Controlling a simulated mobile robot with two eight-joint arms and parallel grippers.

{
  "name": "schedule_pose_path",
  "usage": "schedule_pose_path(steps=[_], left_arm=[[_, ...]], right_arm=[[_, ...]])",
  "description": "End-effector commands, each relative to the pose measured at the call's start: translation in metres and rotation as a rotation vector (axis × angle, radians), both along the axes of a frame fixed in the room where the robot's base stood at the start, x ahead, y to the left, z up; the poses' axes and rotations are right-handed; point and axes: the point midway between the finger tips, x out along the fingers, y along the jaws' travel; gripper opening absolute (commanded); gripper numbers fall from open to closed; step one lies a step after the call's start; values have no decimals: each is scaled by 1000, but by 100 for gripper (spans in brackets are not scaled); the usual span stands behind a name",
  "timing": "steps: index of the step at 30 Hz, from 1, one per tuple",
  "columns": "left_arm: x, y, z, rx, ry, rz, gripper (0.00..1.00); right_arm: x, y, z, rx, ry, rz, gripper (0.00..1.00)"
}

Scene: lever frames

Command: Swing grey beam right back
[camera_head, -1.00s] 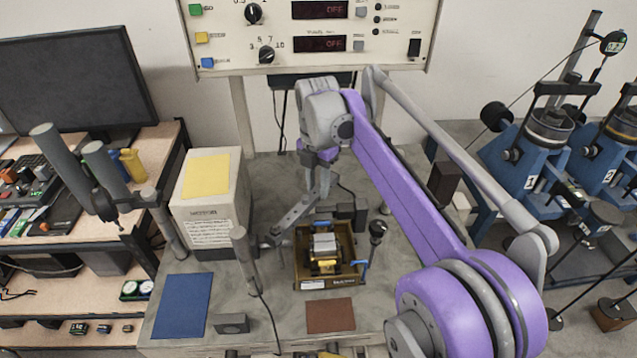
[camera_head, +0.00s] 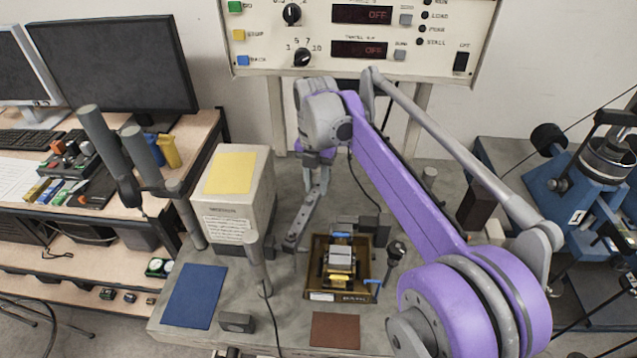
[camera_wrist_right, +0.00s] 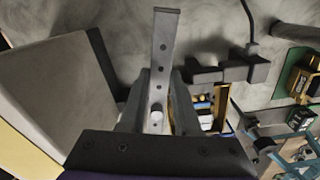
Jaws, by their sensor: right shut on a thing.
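The grey beam (camera_head: 307,212) is a slim bar with holes, left of the brown tray in the head view. It runs from the tray's left side back to my right gripper (camera_head: 320,160). In the right wrist view the beam (camera_wrist_right: 164,45) passes between the two dark fingers of the right gripper (camera_wrist_right: 160,82), which is shut on it. The gripped part is partly hidden by the fingers. The beam's near end sits between the white box and the tray. My left gripper is not in view.
A white box (camera_head: 262,190) with a yellow sheet stands close left of the beam. The brown tray (camera_head: 314,285) with a small mechanism is close right. A grey post (camera_head: 258,262) stands in front, a dark knobbed post (camera_head: 394,262) at right. A control panel (camera_head: 455,90) is behind.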

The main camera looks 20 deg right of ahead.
Motion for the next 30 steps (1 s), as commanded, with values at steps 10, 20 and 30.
schedule_pose_path(steps=[10,20,30], left_arm=[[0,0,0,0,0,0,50],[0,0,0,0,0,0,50],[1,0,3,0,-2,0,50]], right_arm=[[0,0,0,-1,-1,2,0],[0,0,0,-1,-1,2,61],[0,0,19,-1,-1,2,61]])
